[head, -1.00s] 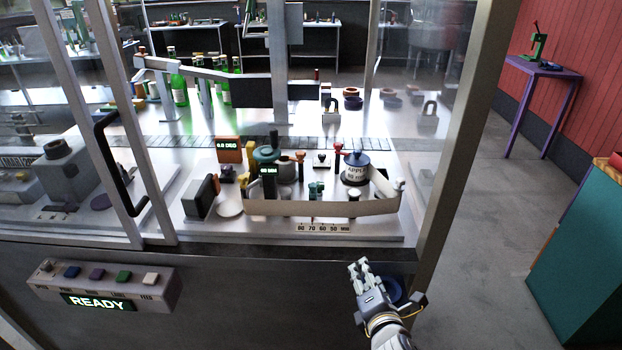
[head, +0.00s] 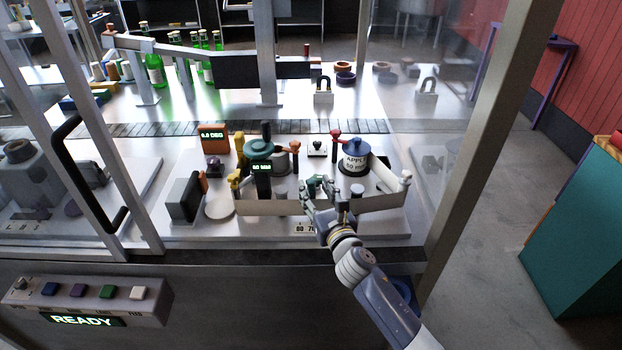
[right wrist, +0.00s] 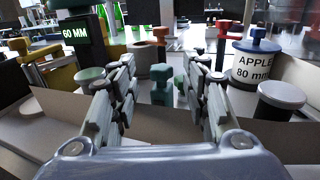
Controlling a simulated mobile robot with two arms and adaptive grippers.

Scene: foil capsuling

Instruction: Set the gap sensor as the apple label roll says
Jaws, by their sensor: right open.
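The apple label roll (head: 355,160) is a white roll with a blue top; in the right wrist view (right wrist: 256,69) it reads "APPLE 80 mm". A small display (head: 261,168) reads 60 MM in the right wrist view (right wrist: 75,32). A small teal knobbed piece (right wrist: 161,88), seemingly the gap sensor's slider, stands between my right gripper's fingers. My right gripper (head: 318,190) is open, reaching over the beige band; contact with the teal piece cannot be told. My left gripper is not in view.
A beige band (head: 375,203) curves around the station's front. A red-topped post (head: 294,150) and an orange 0.0 DEG display (head: 214,138) stand behind. Machine frame posts flank the opening. A button panel (head: 90,295) at lower left shows READY.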

